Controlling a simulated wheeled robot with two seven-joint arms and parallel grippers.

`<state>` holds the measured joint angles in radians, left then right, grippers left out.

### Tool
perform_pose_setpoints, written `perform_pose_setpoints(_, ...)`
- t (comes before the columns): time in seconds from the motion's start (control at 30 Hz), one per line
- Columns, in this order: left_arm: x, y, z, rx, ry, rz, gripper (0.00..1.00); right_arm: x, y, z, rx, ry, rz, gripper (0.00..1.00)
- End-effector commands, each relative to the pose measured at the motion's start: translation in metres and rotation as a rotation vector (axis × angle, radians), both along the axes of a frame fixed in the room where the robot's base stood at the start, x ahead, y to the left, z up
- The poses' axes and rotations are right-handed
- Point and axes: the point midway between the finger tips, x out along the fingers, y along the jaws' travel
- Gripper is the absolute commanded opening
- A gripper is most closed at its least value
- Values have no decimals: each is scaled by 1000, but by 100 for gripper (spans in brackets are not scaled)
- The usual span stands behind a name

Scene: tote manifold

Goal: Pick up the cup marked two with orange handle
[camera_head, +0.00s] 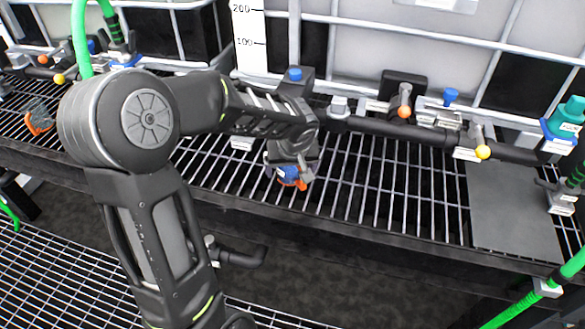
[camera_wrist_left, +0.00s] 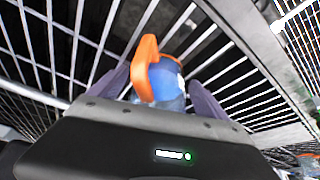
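A cup (camera_head: 287,173) with a blue body and orange handle is low over the grating, right under my left gripper (camera_head: 291,162) in the head view. In the left wrist view the cup (camera_wrist_left: 163,78) lies between the two dark fingers of my left gripper (camera_wrist_left: 160,85), with the handle up and to the left. I cannot tell whether the fingers press on it or whether it rests on the grating. Its number is not readable. Another, clear cup (camera_head: 38,118) with an orange handle is at the far left. My right gripper is not in view.
A dark pipe manifold (camera_head: 385,127) with valves runs behind the grating (camera_head: 370,195), before a caged white tote (camera_head: 390,55). A grey plate (camera_head: 511,212) covers the grating's right part. Green hoses (camera_head: 540,290) hang at the right. The grating right of my left gripper is clear.

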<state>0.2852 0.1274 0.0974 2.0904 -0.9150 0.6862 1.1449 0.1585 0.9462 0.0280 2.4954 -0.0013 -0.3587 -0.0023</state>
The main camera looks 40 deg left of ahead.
Motion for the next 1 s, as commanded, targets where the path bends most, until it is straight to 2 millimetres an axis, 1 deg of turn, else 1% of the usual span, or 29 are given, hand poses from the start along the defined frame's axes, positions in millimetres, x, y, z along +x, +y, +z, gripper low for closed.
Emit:
perform_pose_setpoints(0.03,0,0,0,0,0,0,84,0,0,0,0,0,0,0)
perform_pose_setpoints(0.07,0,0,0,0,0,0,81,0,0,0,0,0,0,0)
perform_pose_setpoints(0.87,0,0,0,0,0,0,16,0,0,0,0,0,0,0)
perform_pose_setpoints(0.9,0,0,0,1,-1,0,14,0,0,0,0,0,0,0)
perform_pose_setpoints(1.0,0,0,0,1,-1,0,14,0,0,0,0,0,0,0)
